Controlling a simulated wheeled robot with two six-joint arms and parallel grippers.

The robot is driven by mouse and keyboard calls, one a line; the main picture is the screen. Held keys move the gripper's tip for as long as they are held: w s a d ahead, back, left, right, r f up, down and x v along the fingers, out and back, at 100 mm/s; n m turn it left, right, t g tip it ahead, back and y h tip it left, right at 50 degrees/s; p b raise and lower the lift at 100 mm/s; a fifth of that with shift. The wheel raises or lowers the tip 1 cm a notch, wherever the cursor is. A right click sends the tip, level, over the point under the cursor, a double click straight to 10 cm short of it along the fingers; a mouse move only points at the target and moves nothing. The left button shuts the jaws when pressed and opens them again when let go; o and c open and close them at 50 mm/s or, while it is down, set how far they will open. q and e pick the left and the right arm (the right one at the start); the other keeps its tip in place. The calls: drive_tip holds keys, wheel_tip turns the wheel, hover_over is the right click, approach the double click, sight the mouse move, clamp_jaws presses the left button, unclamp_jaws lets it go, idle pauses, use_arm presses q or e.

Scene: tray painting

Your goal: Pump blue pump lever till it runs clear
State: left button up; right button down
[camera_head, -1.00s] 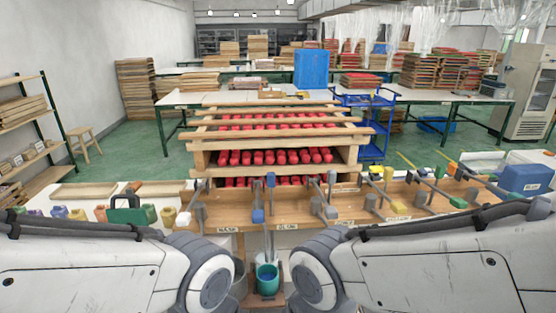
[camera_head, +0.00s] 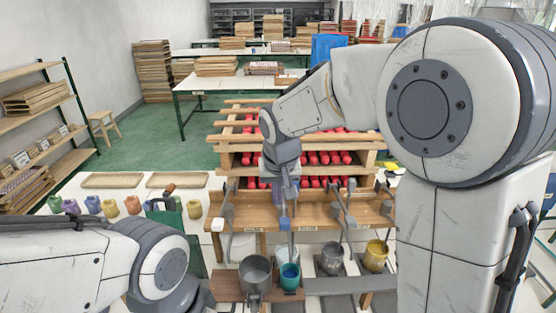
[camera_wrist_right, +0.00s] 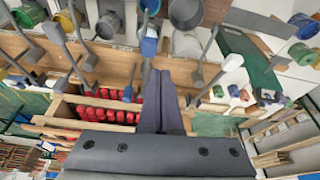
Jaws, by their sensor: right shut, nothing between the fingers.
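The blue pump shows its blue block (camera_head: 284,222) on the bench front in the head view; the block also shows in the wrist view (camera_wrist_right: 149,46). My right gripper (camera_head: 290,188) points down over this pump. Its fingers (camera_wrist_right: 160,75) are shut and empty, with the tips close to the blue part; I cannot tell if they touch. The lever's upper end is hidden behind the gripper in the head view. A teal pot (camera_head: 290,283) with blue liquid stands below the pump. My left arm is at lower left; its gripper is out of view.
Grey pump levers (camera_head: 228,212) and (camera_head: 349,220) stand on either side along the wooden bench (camera_head: 255,218). A rack with red rollers (camera_head: 322,158) is behind. Small coloured pots (camera_head: 110,208) line the left.

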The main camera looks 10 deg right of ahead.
use_arm(q)
wheel_tip(320, 180, down, 4)
drive_tip(key=b, duration=0.5)
drive_tip(key=shift+f, duration=0.2)
use_arm(e)
drive_tip(key=shift+m, duration=0.6)
drive_tip(key=w+d+f, duration=0.1)
drive_tip(key=f, duration=0.1)
drive_tip(key=w+f, duration=0.1)
drive_tip(key=w+d+f, duration=0.1)
drive_tip(key=f, duration=0.1)
drive_tip(key=shift+d+f, duration=0.3)
use_arm(q)
drive_tip(key=shift+f+b, duration=4.4)
drive_tip(key=shift+b, duration=0.1)
use_arm(e)
drive_tip(key=shift+f, duration=5.4)
wheel_tip(320, 180, up, 11)
drive_tip(key=p, duration=0.9)
use_arm(q)
wheel_tip(320, 180, up, 9)
drive_tip(key=shift+f, duration=0.15)
use_arm(e)
drive_tip(key=shift+f, duration=0.1)
